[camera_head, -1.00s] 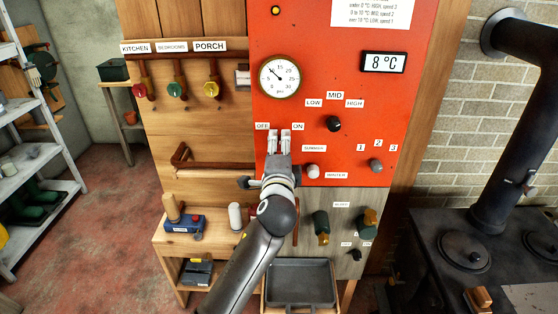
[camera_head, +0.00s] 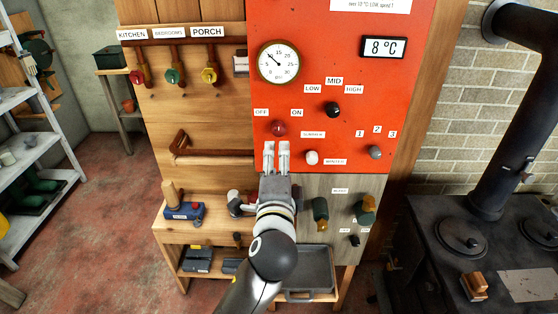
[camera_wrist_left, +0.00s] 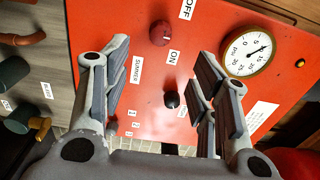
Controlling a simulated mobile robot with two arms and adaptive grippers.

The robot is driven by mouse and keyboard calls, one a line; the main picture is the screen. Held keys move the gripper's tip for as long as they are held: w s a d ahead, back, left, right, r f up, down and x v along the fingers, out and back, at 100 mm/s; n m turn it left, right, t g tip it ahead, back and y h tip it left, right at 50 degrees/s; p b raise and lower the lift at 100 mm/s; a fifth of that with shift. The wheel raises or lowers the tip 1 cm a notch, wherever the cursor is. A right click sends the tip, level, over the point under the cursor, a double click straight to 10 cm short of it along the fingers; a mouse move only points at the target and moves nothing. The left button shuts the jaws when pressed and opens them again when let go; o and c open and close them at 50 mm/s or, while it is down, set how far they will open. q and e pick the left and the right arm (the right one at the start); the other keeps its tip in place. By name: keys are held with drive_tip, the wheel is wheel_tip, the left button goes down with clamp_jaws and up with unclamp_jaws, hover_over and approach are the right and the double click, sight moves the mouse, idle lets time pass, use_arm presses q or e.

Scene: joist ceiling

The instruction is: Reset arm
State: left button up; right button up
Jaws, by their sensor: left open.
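My left gripper (camera_head: 276,158) is in front of the lower part of the red control panel (camera_head: 330,60), just below a red knob (camera_head: 278,128) between the OFF and ON labels. Its two fingers point up and stand apart with nothing between them. In the left wrist view the left gripper (camera_wrist_left: 155,90) is wide open, with the panel behind the gap. There the red knob (camera_wrist_left: 162,33) and a black knob (camera_wrist_left: 171,100) show beyond the fingers, apart from them. My right gripper is not in view.
A gauge (camera_head: 278,62) and a display reading 8 °C (camera_head: 384,47) are on the panel. A grey tray (camera_head: 308,268) lies below, and a black stove (camera_head: 480,250) stands at the right.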

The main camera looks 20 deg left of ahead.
use_arm(q)
drive_tip(key=s+a+f+n+g+h, duration=0.2)
drive_tip(key=s+f+n+g, duration=0.25)
drive_tip(key=s+f, duration=0.5)
drive_tip(key=s+a+f+n+g+h, duration=0.1)
drive_tip(key=s+a+f+n+g, duration=0.45)
drive_tip(key=f, duration=0.75)
drive_tip(key=s+d+f+n+g+h, duration=0.1)
drive_tip(key=s+d+f+g, duration=0.15)
drive_tip(key=s, duration=0.55)
drive_tip(key=s+d+f+n+g+h, duration=0.1)
drive_tip(key=s+f+n+g, duration=0.1)
drive_tip(key=s+f, duration=0.55)
drive_tip(key=f, duration=1.1)
drive_tip(key=s+f, duration=0.2)
drive_tip(key=f, duration=1.1)
drive_tip(key=s+a+f+g, duration=0.2)
drive_tip(key=s+a+f, duration=0.1)
drive_tip(key=s+f, duration=1.1)
drive_tip(key=shift+s+m, duration=0.4)
drive_tip(key=shift+s, duration=0.55)
